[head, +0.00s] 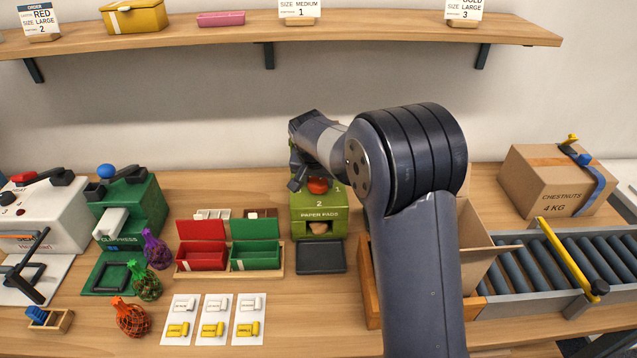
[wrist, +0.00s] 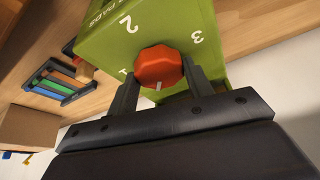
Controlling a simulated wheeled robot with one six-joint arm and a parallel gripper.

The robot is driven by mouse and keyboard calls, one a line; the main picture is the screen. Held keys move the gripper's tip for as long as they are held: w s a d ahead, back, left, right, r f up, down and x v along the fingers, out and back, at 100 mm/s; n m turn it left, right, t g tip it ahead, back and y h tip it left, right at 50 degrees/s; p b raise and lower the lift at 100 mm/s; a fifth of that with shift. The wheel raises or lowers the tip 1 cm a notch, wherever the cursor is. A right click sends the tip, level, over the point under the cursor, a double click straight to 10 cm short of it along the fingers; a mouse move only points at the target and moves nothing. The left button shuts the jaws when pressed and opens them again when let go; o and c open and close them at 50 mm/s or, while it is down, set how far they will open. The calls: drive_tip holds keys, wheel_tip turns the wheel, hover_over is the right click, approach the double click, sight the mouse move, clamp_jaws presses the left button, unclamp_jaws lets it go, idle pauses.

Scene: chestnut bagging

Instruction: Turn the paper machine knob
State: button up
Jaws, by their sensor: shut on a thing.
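The paper machine (head: 318,224) is a green box labelled PAPER PADS, standing on the table at the middle in the head view. Its knob (head: 317,185) is orange-red and faceted, on the machine's upper part. In the wrist view the knob (wrist: 158,66) sits among the numbers 1, 2 and 3 on the green face (wrist: 170,25). A short white mark on the knob points down in that picture, toward my gripper. My gripper (wrist: 160,80) has one finger on each side of the knob and is shut on it. In the head view my arm hides part of the machine.
A dark tray (head: 321,257) lies in front of the machine. Red and green lidded boxes (head: 228,245) stand to its left. An open cardboard box (head: 480,235) and a roller conveyor (head: 545,265) are on the right. A shelf (head: 270,32) runs above.

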drive_tip(key=m+h, duration=0.1)
drive_tip(key=m, duration=0.1)
drive_tip(key=m+g+b, duration=0.1)
drive_tip(key=m, duration=0.2)
drive_tip(key=shift+w+a+m+h, duration=0.1)
drive_tip(key=shift+a+m+h, duration=0.1)
drive_tip(key=shift+m+h, duration=0.15)
drive_tip(key=m, duration=0.2)
drive_tip(key=m+g+h, duration=0.1)
drive_tip(key=m, duration=0.1)
drive_tip(key=shift+m+g, duration=0.25)
drive_tip(key=shift+g, duration=0.05)
drive_tip(key=o, duration=1)
drive_tip(key=shift+c, duration=0.2)
drive_tip(key=v, duration=1)
drive_tip(key=shift+a+r, duration=0.3)
drive_tip(key=shift+r, duration=0.05)
drive_tip(key=shift+f, duration=0.1)
